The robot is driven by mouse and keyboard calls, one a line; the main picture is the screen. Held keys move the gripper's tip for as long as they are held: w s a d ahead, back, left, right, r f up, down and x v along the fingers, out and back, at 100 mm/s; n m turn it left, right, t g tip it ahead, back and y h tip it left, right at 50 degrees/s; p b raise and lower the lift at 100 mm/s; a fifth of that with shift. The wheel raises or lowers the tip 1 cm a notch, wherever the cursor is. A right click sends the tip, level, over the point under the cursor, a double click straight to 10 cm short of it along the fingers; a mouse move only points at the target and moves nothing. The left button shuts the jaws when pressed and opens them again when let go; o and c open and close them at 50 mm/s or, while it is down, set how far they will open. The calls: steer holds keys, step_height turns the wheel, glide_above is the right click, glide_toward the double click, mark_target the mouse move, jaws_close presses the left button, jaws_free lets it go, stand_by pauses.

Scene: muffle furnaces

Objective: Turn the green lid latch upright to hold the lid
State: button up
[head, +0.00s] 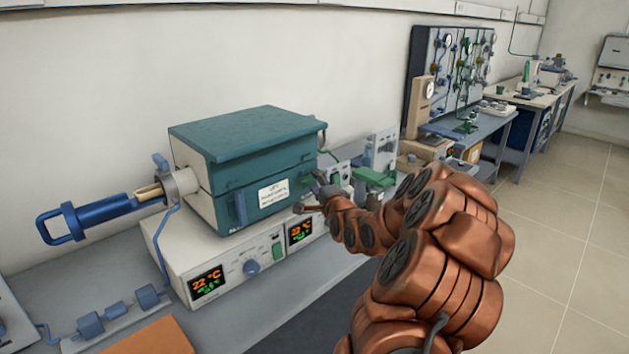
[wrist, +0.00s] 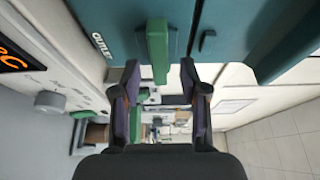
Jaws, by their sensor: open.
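The green lid latch (wrist: 157,50) shows in the wrist view as a bar against the teal furnace side, next to an "OUTLET" label. A small bit of green at the furnace's right edge (head: 307,182) in the head view appears to be the same latch, mostly hidden by my gripper. The teal lid (head: 245,130) lies down on the furnace body (head: 215,205). My gripper (wrist: 160,72) is open, its fingertips on either side of the latch's near end, with gaps showing. In the head view my gripper (head: 312,195) is at the furnace's right side.
The furnace stands on a white control base (head: 235,284) with lit displays. A blue-handled rod (head: 95,213) sticks out on the left. Small equipment (head: 375,180) stands close to my arm on the right. Open tiled floor (head: 560,220) lies farther right.

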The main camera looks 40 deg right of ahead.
steer(key=shift+x, duration=0.85)
steer(key=shift+a, duration=0.1)
jaws_close()
